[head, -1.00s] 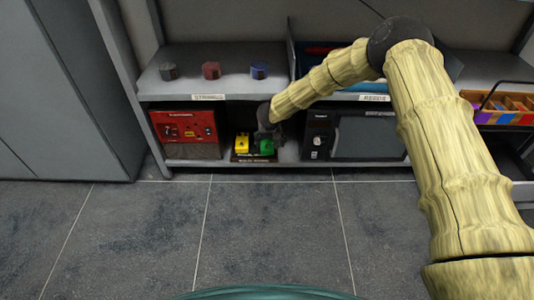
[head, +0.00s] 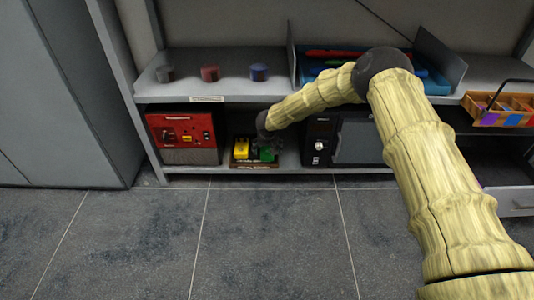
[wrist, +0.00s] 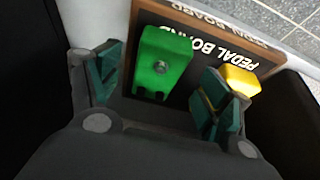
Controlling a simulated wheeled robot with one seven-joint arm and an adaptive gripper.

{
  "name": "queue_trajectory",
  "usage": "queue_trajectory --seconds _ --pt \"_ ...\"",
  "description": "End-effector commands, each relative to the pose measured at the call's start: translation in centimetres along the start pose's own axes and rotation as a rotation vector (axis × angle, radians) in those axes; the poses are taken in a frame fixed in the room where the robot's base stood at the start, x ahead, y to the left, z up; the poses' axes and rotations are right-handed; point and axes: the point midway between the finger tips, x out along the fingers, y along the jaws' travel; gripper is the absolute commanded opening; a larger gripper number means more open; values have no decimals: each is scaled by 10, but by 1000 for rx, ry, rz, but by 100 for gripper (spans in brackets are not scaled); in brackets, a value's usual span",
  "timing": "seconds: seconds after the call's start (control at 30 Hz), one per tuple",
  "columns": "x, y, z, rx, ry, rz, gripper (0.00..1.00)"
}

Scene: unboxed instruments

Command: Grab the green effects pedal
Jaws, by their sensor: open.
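The green effects pedal (wrist: 161,62) lies on a dark pedal board (wrist: 205,38) lettered "PEDAL BOARD", on the lower shelf. In the head view the green pedal (head: 266,153) is partly covered by my gripper. A yellow pedal (head: 241,149) sits to its left there; in the wrist view the yellow pedal (wrist: 241,82) is at the right, partly behind a finger. My gripper (wrist: 163,88) is open, with one teal-padded finger on each side of the green pedal in the wrist view. No contact with the pedal shows.
A red amplifier (head: 183,132) stands left of the board and a black device (head: 321,142) stands right. The upper shelf (head: 216,88) is overhead, bearing three small round items and a blue tray (head: 309,72). Floor in front is clear.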

Motion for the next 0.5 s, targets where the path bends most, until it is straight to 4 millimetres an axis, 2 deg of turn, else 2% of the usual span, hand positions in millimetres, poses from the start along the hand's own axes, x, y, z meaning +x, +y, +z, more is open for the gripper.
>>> queue_trajectory --seconds 0.03,0.2,0.5 --pt "11 0 2 -1 0 1 79" --pt "28 0 1 0 0 1 79" --pt "37 0 -1 0 0 1 79"
